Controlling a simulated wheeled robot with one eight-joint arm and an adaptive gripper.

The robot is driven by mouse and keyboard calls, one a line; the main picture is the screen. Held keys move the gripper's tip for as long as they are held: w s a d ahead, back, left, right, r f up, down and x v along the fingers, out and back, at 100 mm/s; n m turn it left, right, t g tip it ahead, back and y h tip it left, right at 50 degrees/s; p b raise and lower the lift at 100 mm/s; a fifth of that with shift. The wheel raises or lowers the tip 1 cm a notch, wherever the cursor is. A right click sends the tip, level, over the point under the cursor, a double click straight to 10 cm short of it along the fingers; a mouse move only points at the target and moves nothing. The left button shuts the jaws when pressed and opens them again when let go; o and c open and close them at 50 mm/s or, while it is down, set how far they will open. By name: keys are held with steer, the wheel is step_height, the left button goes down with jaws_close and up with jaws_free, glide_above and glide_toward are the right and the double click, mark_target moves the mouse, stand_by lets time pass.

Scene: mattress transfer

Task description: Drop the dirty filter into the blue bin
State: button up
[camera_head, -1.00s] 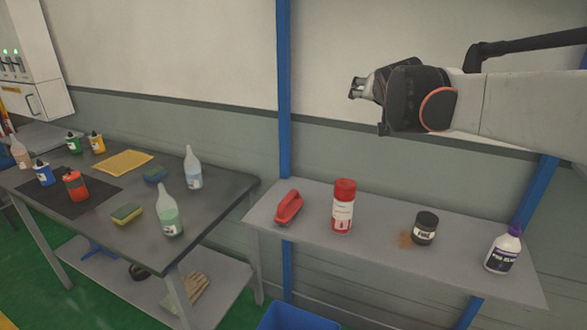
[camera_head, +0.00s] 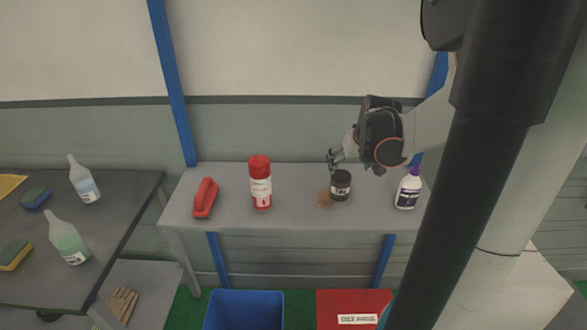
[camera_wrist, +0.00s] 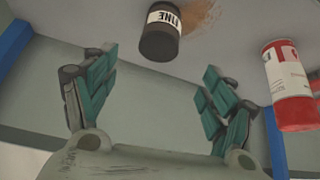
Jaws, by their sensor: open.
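A small black cylinder with a white label (camera_head: 341,187), which looks like the filter, stands upright on the grey shelf (camera_head: 225,215) beside a brown dirt stain (camera_head: 325,199). It also shows in the wrist view (camera_wrist: 158,42), where its label seems to read "FINE". My gripper (camera_head: 333,158) is just above and slightly left of the cylinder in the head view. In the wrist view my gripper (camera_wrist: 160,65) has its fingers wide apart with nothing between them; the cylinder lies beyond the fingertips. The blue bin (camera_head: 244,312) stands on the floor below the shelf, partly cut off by the frame.
A white bottle with a purple cap (camera_head: 408,189) stands close right. A red bin (camera_head: 350,303) is beside the blue bin. A dark table (camera_head: 110,215) holds bottles and sponges.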

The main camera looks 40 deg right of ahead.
mark_target(343, 180)
steer(key=x, duration=0.2)
steer(key=b+x, duration=0.1)
steer(key=x, duration=0.2)
steer(key=s+b+x, duration=0.1)
steer(key=x, duration=0.2)
steer(key=shift+a+f, duration=0.25)
steer(key=shift+f, duration=0.25)
steer(key=shift+b+x, duration=1.45)
steer(key=shift+x, duration=1.55)
steer(key=shift+d+r, duration=0.1)
steer(key=shift+r, duration=0.05)
steer(key=c, duration=1.3)
steer(key=shift+r, duration=0.15)
step_height(343, 180, up, 20)
steer(key=p, duration=0.6)
